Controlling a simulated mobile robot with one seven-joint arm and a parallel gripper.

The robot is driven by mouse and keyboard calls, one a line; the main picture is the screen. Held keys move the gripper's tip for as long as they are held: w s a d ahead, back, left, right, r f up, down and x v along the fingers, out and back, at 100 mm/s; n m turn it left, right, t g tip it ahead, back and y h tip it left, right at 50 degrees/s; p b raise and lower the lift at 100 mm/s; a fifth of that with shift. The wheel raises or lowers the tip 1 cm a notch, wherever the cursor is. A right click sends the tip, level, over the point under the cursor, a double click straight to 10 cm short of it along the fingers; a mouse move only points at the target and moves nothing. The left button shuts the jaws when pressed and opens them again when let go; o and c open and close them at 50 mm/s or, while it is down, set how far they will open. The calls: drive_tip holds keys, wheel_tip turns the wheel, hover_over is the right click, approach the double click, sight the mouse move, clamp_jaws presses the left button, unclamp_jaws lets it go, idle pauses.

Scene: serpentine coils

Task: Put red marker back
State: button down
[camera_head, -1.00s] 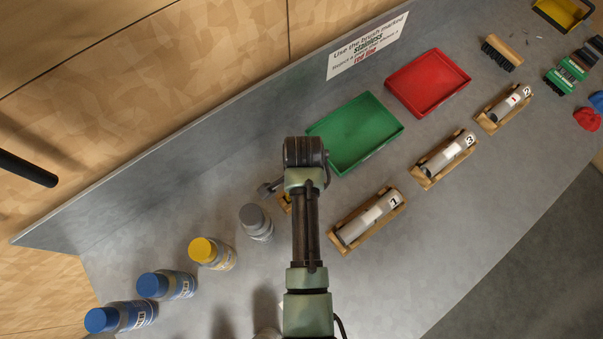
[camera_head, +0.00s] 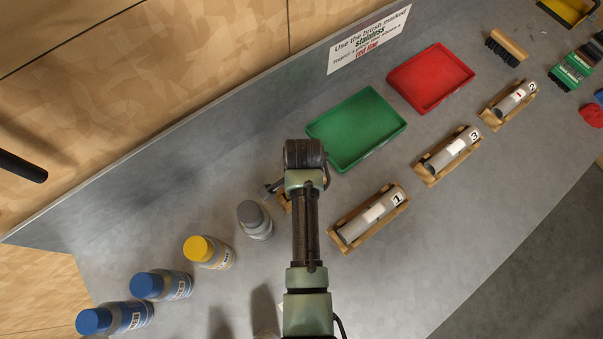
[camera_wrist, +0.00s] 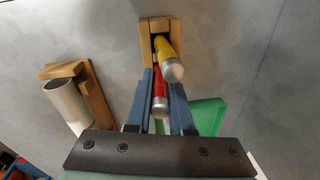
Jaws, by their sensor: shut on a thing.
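The red marker (camera_wrist: 160,92) is between the two blue fingers of my gripper (camera_wrist: 163,82) in the wrist view, and the gripper is shut on it. Its silver end points toward the camera. A small wooden holder (camera_wrist: 147,30) is just beyond the fingertips, with a yellow marker (camera_wrist: 167,55) standing in it. I cannot tell whether the far end of the red marker is inside the holder or only beside it. In the head view the holder (camera_head: 285,197) is mostly hidden behind my arm, and the red marker cannot be made out.
A green tray (camera_head: 317,131) and a red tray (camera_head: 397,85) lie behind and right. Tubes in wooden cradles (camera_head: 345,246) stand to the right. A grey-capped bottle (camera_head: 255,222), a yellow-capped bottle (camera_head: 210,252) and blue-capped bottles (camera_head: 160,286) stand left. Brushes (camera_head: 506,46) lie far right.

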drive_tip(key=shift+f, duration=0.35)
idle(0.3)
drive_tip(key=c, duration=0.7)
unclamp_jaws()
drive_tip(key=shift+r, duration=0.1)
drive_tip(key=r, duration=0.4)
drive_tip(key=s+r+b, duration=0.1)
drive_tip(key=r, duration=0.3)
drive_tip(key=r+b, duration=0.1)
drive_tip(key=r, duration=0.3)
drive_tip(key=shift+s+d+r, duration=0.1)
drive_tip(key=shift+s+r, duration=0.25)
drive_tip(key=shift+r, duration=0.05)
